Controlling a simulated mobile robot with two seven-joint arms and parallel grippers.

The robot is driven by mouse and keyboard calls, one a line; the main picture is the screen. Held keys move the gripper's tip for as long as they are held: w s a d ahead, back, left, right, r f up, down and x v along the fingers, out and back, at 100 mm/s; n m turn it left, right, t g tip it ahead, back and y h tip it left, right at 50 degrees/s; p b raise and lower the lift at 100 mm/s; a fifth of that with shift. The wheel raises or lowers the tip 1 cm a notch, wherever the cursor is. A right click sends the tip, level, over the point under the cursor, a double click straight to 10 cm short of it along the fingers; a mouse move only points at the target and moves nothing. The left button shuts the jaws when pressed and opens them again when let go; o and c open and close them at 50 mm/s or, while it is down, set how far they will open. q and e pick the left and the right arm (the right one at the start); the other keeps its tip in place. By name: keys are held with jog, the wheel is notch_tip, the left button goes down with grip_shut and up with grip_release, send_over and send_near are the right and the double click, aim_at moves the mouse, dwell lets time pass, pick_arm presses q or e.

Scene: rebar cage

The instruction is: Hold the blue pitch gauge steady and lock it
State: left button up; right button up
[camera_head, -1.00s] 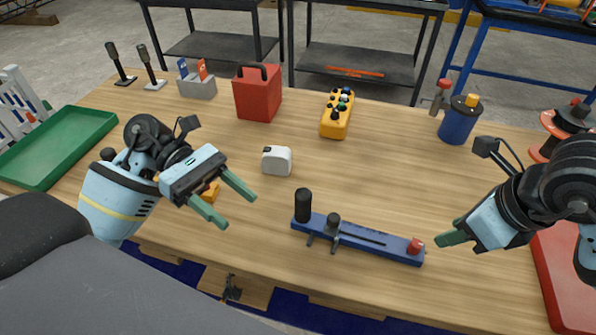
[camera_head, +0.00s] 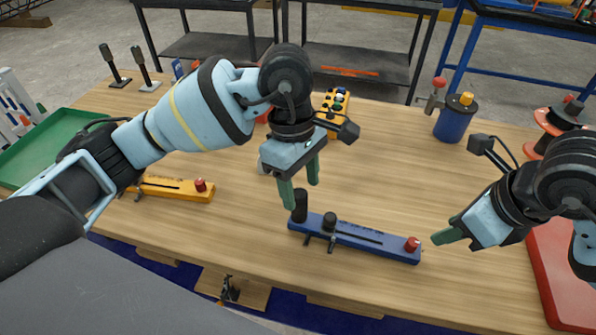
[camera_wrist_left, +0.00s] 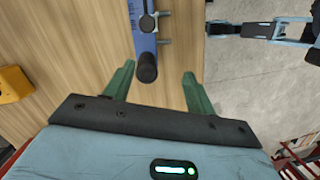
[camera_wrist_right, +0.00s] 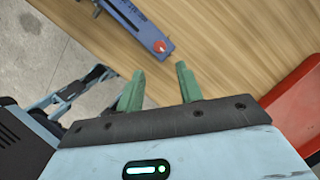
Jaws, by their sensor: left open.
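The blue pitch gauge (camera_head: 355,236) lies on the wooden table. It has a black upright handle (camera_head: 300,206) at its left end, a dark knob (camera_head: 330,222) beside it and a red button (camera_head: 412,243) at its right end. My left gripper (camera_head: 299,187) is open, pointing down at the black handle. In the left wrist view the handle (camera_wrist_left: 147,68) appears between the open fingertips, not gripped; its height relative to them is unclear. My right gripper (camera_wrist_right: 160,73) is open and empty, just right of the gauge's red end, which shows ahead of it in the right wrist view.
A yellow-orange gauge (camera_head: 175,188) lies to the left, partly behind my left arm. A yellow button box (camera_head: 336,104) and a blue canister (camera_head: 455,120) stand farther back. A red tray (camera_head: 560,275) is at right, a green tray (camera_head: 45,150) at left.

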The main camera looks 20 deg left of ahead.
aim_at(298, 192)
pick_arm(q)
jog(key=shift+w+a+r+t+y, duration=0.15)
jog(key=shift+w+a+t+y, duration=0.4)
jog(key=shift+w+y, duration=0.25)
jog(key=shift+f, duration=3.9)
grip_shut()
pick_arm(e)
jog(key=shift+o, duration=0.7)
